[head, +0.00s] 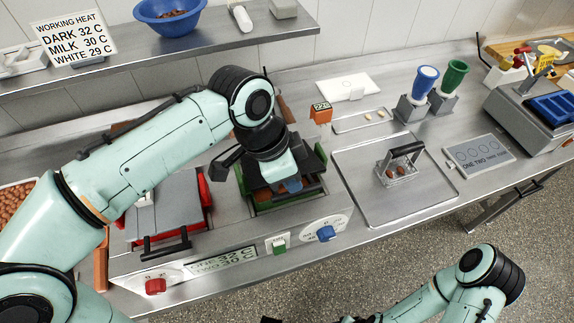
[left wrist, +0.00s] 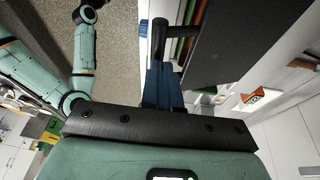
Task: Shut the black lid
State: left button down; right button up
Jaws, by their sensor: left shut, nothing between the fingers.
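The black lid (head: 258,178) is on the green-sided unit in the middle of the counter, largely hidden by my left arm in the head view. In the left wrist view the lid (left wrist: 240,40) is a large dark panel with a black bar handle (left wrist: 159,38) at its edge. Green and red edges show beside it. My left gripper (head: 292,186) is shut and empty, its blue fingers (left wrist: 158,82) close to the handle. I cannot tell if they touch it, or how far the lid is tilted. My right gripper's fingers are outside the views.
A red unit (head: 206,212) with a grey lid stands left of the green one. Blue (head: 424,82) and green (head: 454,75) cups stand behind. Knobs line the front panel. A shelf (head: 200,48) overhangs the back left.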

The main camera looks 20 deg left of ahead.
pick_arm(q)
jog(key=shift+t+y, duration=0.6)
jog(key=shift+t, duration=0.3)
jog(key=f+b, duration=0.1)
jog(key=s+f+b, duration=0.1)
jog(key=d+f+b, duration=0.1)
jog(key=f, duration=0.1)
jog(key=shift+s, duration=0.35)
jog(key=shift+f+b, duration=0.3)
jog(key=shift+b, duration=0.15)
jog(key=shift+s+d+f+b, duration=0.2)
jog(key=shift+f+b, duration=0.45)
jog(key=shift+f, duration=0.15)
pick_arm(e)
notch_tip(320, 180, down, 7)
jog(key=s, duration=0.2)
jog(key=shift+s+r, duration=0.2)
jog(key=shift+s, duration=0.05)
